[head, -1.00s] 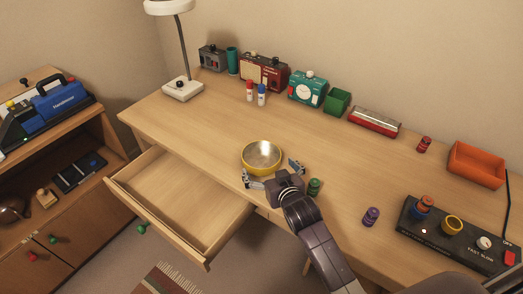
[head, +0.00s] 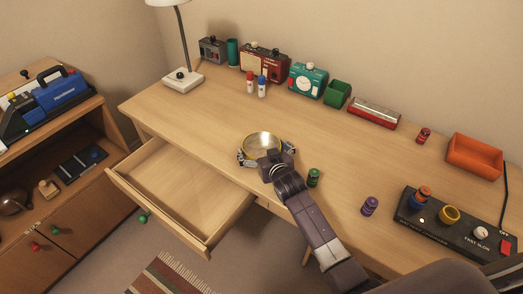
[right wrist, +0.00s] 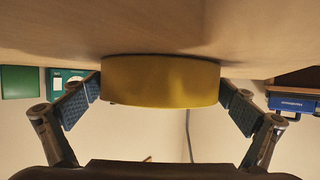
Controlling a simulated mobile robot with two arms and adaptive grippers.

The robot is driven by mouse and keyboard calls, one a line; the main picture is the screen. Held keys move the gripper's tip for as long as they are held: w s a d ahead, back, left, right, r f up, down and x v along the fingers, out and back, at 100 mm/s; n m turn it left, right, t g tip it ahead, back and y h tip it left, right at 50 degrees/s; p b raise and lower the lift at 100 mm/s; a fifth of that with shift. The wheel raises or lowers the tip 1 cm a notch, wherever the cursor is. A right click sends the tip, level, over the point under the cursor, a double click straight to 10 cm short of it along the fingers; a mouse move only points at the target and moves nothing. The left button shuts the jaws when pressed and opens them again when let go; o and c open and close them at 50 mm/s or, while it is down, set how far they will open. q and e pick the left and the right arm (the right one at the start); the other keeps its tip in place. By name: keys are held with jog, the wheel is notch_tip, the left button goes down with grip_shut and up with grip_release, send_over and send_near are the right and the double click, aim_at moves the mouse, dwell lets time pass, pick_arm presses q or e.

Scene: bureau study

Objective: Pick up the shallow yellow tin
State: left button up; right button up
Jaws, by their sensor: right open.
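The shallow yellow tin (head: 263,141) stands on the desk top near its front edge, behind the open drawer. In the head view my right gripper covers its near side. In the right wrist view the tin's yellow wall (right wrist: 160,80) lies between the two fingers. My right gripper (head: 262,160) is open, with one finger to each side of the tin. The right wrist view shows the open fingers (right wrist: 160,108) close to the tin's sides; I cannot tell if they touch it. My left gripper does not show.
The open drawer (head: 180,190) sticks out at the front left and looks empty. A green spool (head: 314,177) and a purple spool (head: 370,206) stand right of my right gripper. A black control box (head: 440,222) is at the right. The desk left of the tin is clear.

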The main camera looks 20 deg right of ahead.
jog(key=c, duration=1)
jog(key=shift+o, duration=0.2)
jog(key=shift+r, duration=0.1)
